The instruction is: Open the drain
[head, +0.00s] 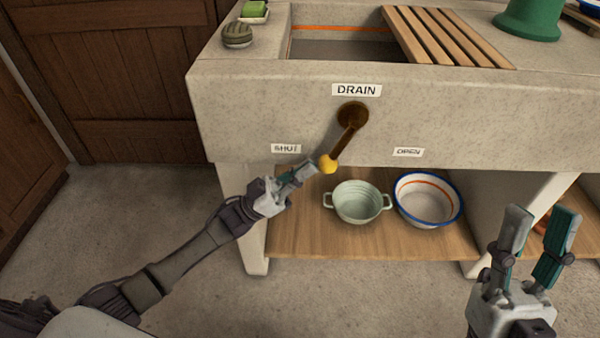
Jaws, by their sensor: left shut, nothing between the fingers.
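The drain lever is a brown arm on a round pivot (353,114) below the DRAIN label (356,90) on the stone sink front. My right gripper (545,215) is open and empty at the lower right, well away from the lever.
The stone sink (240,95) has a slatted wooden board (440,35) over its basin. A pale green pot (357,203) and a white bowl with a blue rim (428,200) stand on the wooden shelf (300,240) below. The space right of the knob looks clear.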

